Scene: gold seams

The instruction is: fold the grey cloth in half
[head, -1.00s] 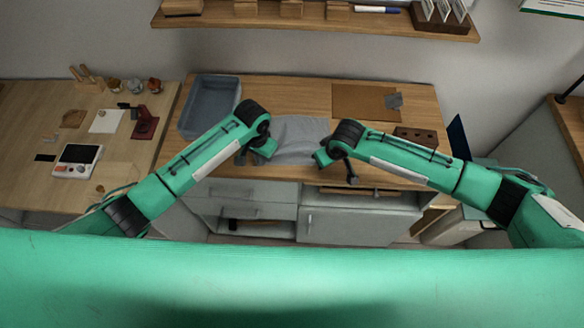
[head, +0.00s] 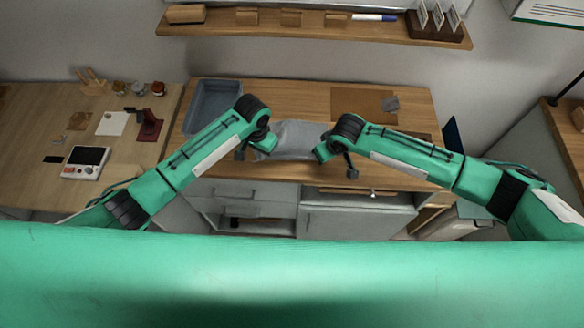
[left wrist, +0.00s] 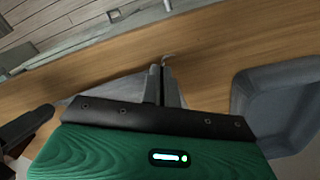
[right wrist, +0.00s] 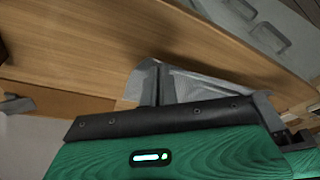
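The grey cloth (head: 292,140) lies on the wooden worktop between my two grippers, and its near part looks raised and creased. My left gripper (head: 264,145) is at its left near side. In the left wrist view the fingers (left wrist: 161,75) are together, with grey cloth (left wrist: 108,88) running off beside them. My right gripper (head: 322,152) is at the right near side. In the right wrist view its fingers (right wrist: 150,80) are closed on the cloth (right wrist: 205,86), which stretches away between the grippers. The fingertips are hidden in the head view.
A blue-grey tray (head: 212,100) stands left of the cloth. Drawers (head: 240,205) are below the worktop's front edge. A shelf (head: 320,30) hangs behind.

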